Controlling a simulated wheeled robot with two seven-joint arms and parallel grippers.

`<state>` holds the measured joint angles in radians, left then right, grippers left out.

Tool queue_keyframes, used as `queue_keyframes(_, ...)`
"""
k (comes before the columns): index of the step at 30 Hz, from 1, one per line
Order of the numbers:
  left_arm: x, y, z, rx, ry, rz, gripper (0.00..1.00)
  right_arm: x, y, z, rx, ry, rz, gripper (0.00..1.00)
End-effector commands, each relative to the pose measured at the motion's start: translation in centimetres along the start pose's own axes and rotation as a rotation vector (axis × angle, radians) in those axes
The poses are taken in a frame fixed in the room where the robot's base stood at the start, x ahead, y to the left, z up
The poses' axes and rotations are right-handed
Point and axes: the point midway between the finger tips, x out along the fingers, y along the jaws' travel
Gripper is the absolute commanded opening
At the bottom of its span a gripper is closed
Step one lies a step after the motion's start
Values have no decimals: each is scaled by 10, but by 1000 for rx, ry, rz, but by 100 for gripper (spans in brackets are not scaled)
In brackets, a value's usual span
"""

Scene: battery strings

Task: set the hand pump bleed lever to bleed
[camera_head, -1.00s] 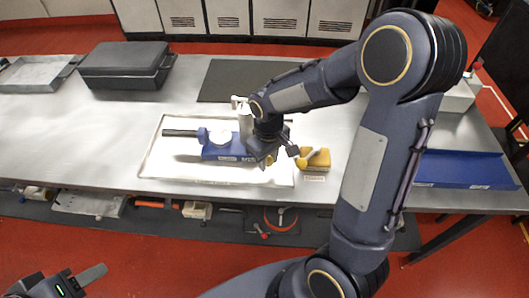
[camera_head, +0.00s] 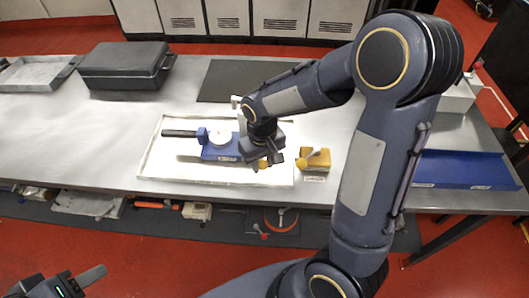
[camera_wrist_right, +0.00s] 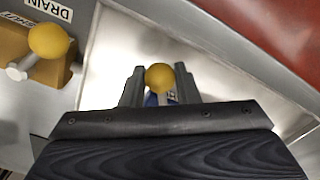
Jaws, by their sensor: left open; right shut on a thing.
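The blue hand pump (camera_head: 219,153) lies on a pale tray (camera_head: 165,173) on the bench, with a white round dial on top and a dark handle pointing left. My right gripper (camera_head: 268,160) is at the pump's right end. In the right wrist view my right gripper (camera_wrist_right: 160,88) has its fingers closed around the yellow ball knob (camera_wrist_right: 159,77) of a lever, with a bit of blue behind it. The lever's markings are hidden. My left gripper (camera_head: 78,283) is open and empty at the lower left, away from the bench.
A yellow block valve (camera_head: 315,161) stands right of the tray; in the right wrist view its yellow knob (camera_wrist_right: 48,41) is close by, beside a DRAIN label. A black case (camera_head: 122,66) and a blue tray (camera_head: 460,170) are farther off.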

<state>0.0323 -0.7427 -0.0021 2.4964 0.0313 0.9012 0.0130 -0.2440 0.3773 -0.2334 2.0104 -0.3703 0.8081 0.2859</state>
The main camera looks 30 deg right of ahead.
Motion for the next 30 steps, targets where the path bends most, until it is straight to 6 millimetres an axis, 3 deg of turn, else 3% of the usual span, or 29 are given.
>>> queue_keyframes(13,0,0,0,0,0,0,48,0,-3,-1,28,2,-1,5)
queue_keyframes(30,2,-1,1,0,0,0,48,0,-18,-3,234,3,-1,5)
